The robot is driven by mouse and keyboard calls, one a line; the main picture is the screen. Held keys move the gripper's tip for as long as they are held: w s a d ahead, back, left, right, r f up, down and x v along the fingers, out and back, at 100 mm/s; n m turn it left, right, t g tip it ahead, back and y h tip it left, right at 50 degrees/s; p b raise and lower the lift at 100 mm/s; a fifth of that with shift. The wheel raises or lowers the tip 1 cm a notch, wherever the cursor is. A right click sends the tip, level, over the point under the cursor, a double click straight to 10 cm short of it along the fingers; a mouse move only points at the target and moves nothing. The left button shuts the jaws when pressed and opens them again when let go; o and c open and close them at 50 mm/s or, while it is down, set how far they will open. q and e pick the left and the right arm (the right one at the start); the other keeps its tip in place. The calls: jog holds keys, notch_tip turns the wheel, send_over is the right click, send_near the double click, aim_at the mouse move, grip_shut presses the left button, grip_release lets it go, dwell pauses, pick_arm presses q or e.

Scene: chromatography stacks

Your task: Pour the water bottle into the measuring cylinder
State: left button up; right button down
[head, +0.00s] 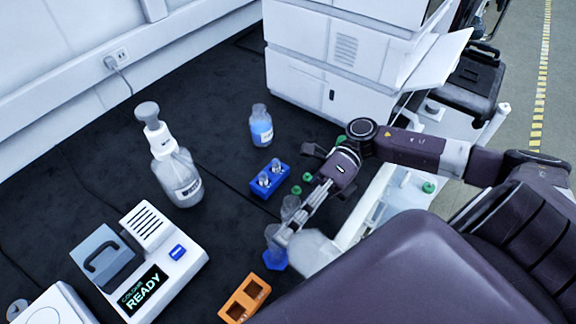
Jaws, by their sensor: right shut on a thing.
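My right gripper (283,238) reaches in from the right, with its fingers pointing down and left. I cannot tell whether the bottle touches the cylinder, or whether water is flowing. My left gripper is not in view.
A blue rack (270,180) with vials and several green caps are close behind the gripper. A bottle of blue liquid (261,128), a pump-top bottle (181,180), an orange rack (244,298) and a device reading READY (165,258) stand around.

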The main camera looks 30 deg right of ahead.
jog(key=shift+r, duration=0.1)
jog(key=shift+w+a+m, duration=0.1)
jog(key=shift+m, duration=0.4)
jog(key=shift+w+m, duration=0.1)
jog(key=shift+m, duration=0.4)
